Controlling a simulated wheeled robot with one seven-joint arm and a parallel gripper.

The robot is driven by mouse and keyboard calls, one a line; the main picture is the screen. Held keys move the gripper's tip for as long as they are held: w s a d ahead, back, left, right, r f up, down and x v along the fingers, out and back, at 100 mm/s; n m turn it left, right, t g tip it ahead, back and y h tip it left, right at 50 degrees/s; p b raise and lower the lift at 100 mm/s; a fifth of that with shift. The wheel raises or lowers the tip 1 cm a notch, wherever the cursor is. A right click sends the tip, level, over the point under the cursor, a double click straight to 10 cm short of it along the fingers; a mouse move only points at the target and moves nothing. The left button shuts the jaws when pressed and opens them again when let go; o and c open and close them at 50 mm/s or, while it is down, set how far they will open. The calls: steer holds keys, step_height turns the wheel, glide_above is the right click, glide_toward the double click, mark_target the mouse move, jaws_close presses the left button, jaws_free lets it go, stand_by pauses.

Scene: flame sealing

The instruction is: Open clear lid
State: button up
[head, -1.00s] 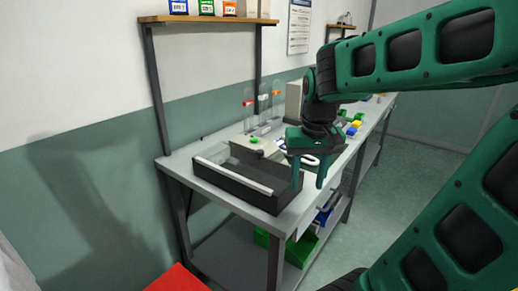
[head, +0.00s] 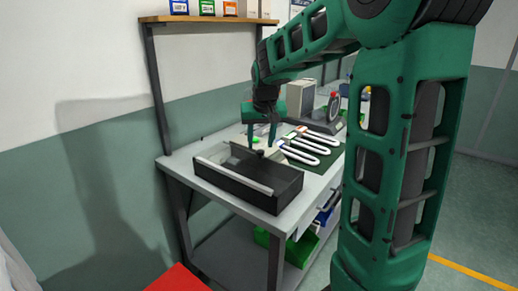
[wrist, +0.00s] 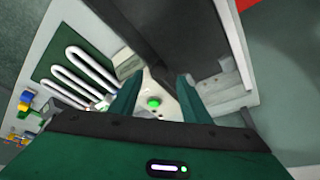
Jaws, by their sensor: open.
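A long black box (head: 252,192) stands at the near left end of the grey bench. The clear lid (head: 235,176) appears to lie over it, with a pale strip along its length; it looks closed, though the clear part is hard to make out. My gripper (head: 261,138) is above and just behind the box, fingers pointing down, empty and apart from the lid. In the wrist view my open gripper (wrist: 157,93) straddles a beige device with a green button (wrist: 153,103). The dark box (wrist: 125,28) is beyond the fingers there.
Several white U-shaped tubes (head: 308,145) lie on a dark green mat to the right of the box. A grey scale-like device (head: 326,118) stands farther back. A shelf (head: 205,19) with small boxes is above the bench. A green bin (head: 300,248) is underneath.

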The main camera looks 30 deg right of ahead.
mark_target(260, 151)
steer(key=shift+x, duration=1.65)
jaws_close()
